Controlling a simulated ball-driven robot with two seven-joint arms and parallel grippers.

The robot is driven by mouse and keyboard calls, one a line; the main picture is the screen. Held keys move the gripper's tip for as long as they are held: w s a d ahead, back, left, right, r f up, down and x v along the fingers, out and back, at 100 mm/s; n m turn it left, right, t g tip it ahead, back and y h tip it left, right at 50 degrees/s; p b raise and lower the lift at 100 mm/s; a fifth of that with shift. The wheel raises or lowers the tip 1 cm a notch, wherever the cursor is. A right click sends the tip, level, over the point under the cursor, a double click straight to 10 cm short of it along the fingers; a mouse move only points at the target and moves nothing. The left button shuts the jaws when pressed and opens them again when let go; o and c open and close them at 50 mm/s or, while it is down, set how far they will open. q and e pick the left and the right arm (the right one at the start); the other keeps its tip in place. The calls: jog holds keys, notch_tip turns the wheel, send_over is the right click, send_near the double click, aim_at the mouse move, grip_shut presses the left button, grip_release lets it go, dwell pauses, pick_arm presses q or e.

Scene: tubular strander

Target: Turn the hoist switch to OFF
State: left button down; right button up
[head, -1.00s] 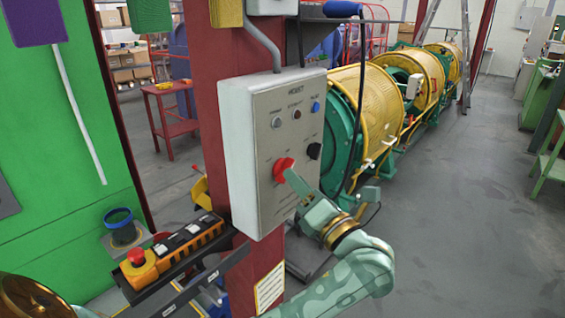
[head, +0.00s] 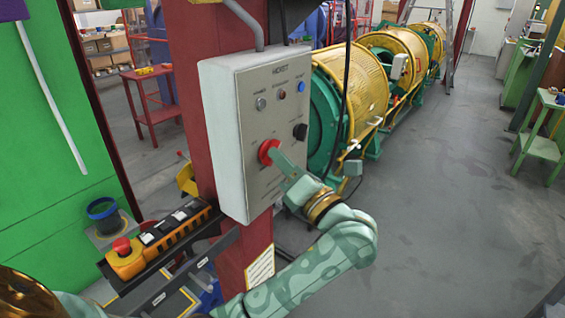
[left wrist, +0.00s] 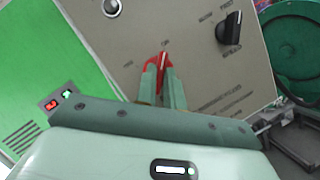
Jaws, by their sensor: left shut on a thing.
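The grey hoist box (head: 232,188) is fixed to a dark red post and has a panel marked HOIST. A red rotary switch (head: 266,150) sits on the left of the panel. My left gripper (head: 276,158) reaches it from the lower right, with its fingers closed on the red switch. In the left wrist view, the fingers (left wrist: 164,78) pinch the red switch (left wrist: 155,62), whose white mark points up and slightly right. The small labels around it are too blurred to read, and the fingers hide its lower part. My right gripper is not in view.
A black knob (head: 300,131) sits right of the red switch, also in the left wrist view (left wrist: 230,28). Small lamps (head: 261,104) are above. An orange control box (head: 125,259) with a red button is lower left. Green and yellow strander drums (head: 360,85) stand behind. Grey floor (head: 450,180) is open at right.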

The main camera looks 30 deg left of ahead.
pick_arm(q)
jog(key=n+g+b, duration=0.4)
jog(key=n+b, duration=0.3)
jog(key=n, duration=0.1)
jog(key=n+g+b, duration=0.3)
jog(key=n+b, duration=0.4)
jog(key=n, duration=0.1)
jog(key=w+n+g+b, duration=0.1)
jog(key=n+g+b, duration=0.3)
jog(key=n+b, duration=0.3)
jog(key=shift+n+g+y, duration=0.3)
jog(key=shift+n+y, duration=0.1)
jog(key=shift+n, duration=0.5)
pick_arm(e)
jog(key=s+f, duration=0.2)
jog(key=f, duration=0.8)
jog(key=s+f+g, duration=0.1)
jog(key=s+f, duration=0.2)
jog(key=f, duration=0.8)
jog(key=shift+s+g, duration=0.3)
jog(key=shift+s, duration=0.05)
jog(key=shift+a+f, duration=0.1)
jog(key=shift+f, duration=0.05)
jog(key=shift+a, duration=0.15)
pick_arm(q)
jog(key=c, duration=1.5)
grip_release()
